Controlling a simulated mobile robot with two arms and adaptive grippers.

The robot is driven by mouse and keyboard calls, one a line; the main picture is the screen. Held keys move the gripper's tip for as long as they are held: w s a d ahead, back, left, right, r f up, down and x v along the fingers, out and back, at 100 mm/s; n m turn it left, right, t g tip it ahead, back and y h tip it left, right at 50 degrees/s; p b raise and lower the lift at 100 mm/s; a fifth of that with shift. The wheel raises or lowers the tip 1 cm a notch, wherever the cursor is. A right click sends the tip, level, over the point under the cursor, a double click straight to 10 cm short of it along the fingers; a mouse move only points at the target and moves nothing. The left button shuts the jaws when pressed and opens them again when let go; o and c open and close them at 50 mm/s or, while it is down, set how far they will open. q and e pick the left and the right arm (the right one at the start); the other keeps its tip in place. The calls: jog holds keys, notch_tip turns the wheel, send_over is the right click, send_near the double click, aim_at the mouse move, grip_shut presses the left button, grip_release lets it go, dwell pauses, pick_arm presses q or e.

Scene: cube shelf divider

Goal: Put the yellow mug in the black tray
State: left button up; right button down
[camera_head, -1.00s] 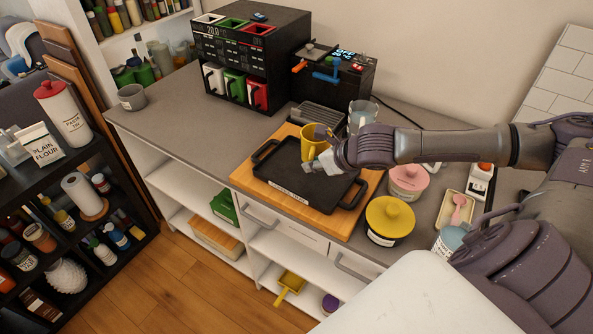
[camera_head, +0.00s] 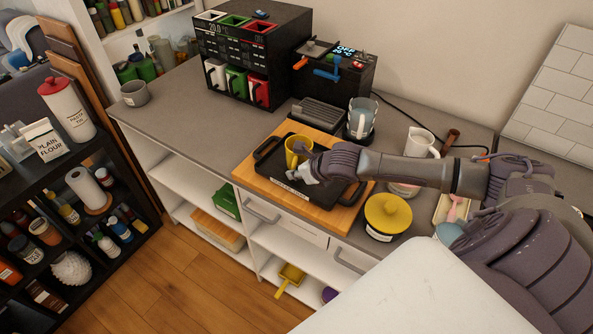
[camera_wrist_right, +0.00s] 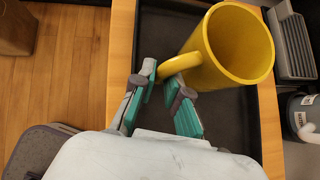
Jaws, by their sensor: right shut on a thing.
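The yellow mug (camera_head: 293,154) is upright over the black tray (camera_head: 341,186), towards its back left part. My right gripper (camera_head: 309,171) is shut on the mug's handle from the near right side. In the right wrist view, the fingertips (camera_wrist_right: 166,78) close around the handle of the mug (camera_wrist_right: 240,45), with the tray's dark floor (camera_wrist_right: 160,30) below. I cannot tell for sure whether the mug's base touches the tray. My right forearm and hand cover part of the tray's right side. The left gripper is not in view.
The tray lies on a wooden board (camera_head: 262,188) on the grey counter (camera_head: 185,105). A grey ridged block (camera_head: 318,113) and a glass-topped appliance (camera_head: 361,118) stand behind it. A yellow-lidded jar (camera_head: 388,214) stands to the right.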

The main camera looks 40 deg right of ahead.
jog(key=c, duration=1.2)
grip_release()
jog(key=shift+f, duration=0.1)
jog(key=shift+b+v, duration=1.1)
jog(key=shift+v, duration=5)
